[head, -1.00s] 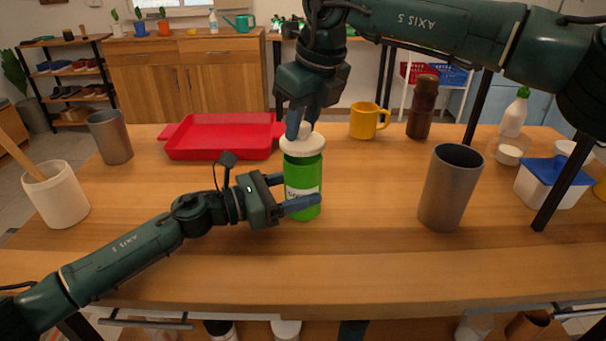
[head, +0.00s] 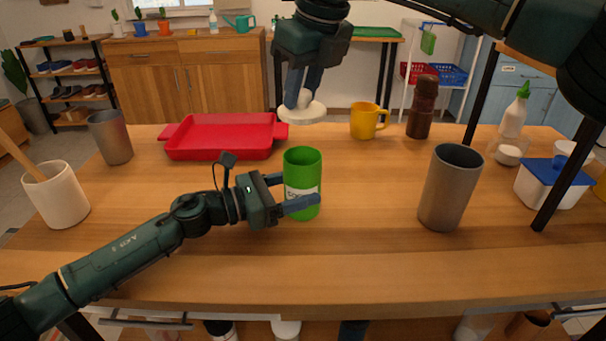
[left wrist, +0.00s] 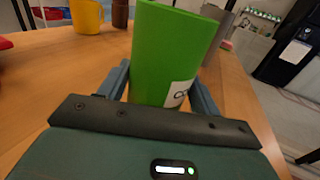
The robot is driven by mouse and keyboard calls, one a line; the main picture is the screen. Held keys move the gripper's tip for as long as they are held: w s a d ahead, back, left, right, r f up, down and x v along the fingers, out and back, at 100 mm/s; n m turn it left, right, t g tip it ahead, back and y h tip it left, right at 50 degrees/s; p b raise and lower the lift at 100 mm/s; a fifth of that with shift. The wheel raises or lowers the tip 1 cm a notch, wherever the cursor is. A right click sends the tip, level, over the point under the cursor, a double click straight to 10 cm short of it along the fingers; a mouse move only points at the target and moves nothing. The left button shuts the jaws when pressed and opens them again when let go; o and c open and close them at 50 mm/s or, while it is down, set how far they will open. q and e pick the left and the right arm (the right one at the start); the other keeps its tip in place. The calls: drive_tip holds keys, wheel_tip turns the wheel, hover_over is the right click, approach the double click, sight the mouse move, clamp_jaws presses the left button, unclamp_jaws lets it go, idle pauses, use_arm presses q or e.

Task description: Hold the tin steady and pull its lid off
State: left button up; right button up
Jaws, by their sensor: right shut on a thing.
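The green tin (head: 303,172) stands upright on the wooden table with its top open, and a white label shows on its side. My left gripper (head: 287,194) has its fingers on both sides of the tin and is shut on it. The left wrist view shows the tin (left wrist: 172,60) between the two fingers (left wrist: 160,92). The white lid (head: 301,112) is in the air above the tin, apart from it. My right gripper (head: 302,92) points down and is shut on the lid's knob. The inside of the tin is mostly hidden.
A grey cup (head: 450,190) stands right of the tin. A red tray (head: 222,153), a yellow mug (head: 364,122) and a brown grinder (head: 422,108) stand behind. A white pot (head: 62,200) is at the left. The front of the table is clear.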

use_arm(q)
drive_tip(key=o, duration=0.5)
